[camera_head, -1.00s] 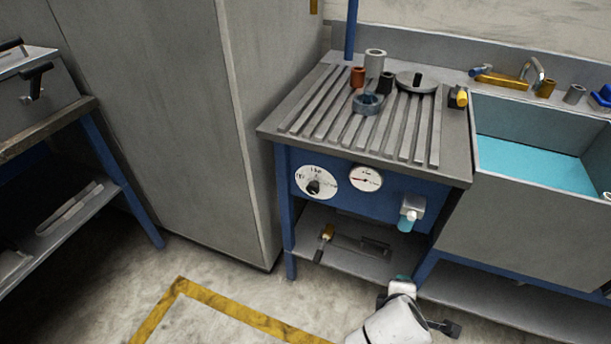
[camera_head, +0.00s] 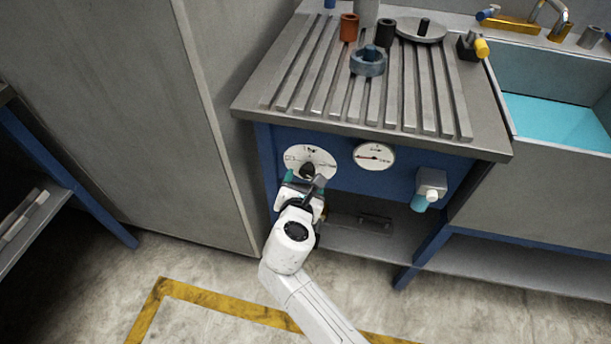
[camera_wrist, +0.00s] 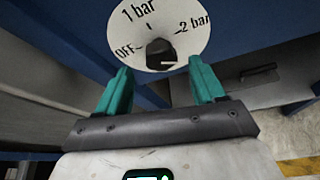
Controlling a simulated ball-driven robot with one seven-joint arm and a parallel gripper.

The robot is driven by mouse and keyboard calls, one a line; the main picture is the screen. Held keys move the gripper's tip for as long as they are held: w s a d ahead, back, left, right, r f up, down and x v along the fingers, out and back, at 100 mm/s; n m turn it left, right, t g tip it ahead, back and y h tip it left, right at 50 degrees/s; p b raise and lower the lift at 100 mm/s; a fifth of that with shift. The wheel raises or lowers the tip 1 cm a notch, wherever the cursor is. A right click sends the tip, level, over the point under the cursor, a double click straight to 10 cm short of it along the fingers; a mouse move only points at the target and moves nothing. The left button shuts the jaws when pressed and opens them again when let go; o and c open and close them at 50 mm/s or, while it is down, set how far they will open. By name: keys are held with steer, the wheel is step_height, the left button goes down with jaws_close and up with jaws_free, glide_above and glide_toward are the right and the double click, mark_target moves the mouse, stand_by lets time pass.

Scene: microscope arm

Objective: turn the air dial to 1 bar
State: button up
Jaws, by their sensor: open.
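The air dial (camera_head: 297,155) is a white round plate with a dark knob (camera_head: 307,170) on the blue front panel. In the wrist view the dial plate (camera_wrist: 188,14) reads OFF at left, 1 bar at top and 2 bar at right. The knob (camera_wrist: 160,50) has a pale mark at its lower right; its exact setting is unclear. My gripper (camera_wrist: 160,72) is open, its teal fingers apart either side of the knob in the picture, seemingly just short of it. In the head view my gripper (camera_head: 305,180) covers the dial's lower part.
A pressure gauge (camera_head: 374,156) with a red needle is right of the dial. A filter unit (camera_head: 430,186) sticks out farther right. The ribbed worktop (camera_head: 280,115) overhangs the panel. A tall grey cabinet (camera_head: 110,100) stands close on the left.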

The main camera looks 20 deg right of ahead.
mark_target(307, 174)
steer(key=shift+b+x, duration=0.3)
steer(key=shift+x, duration=1.65)
steer(key=shift+c, duration=0.2)
steer(key=c, duration=1)
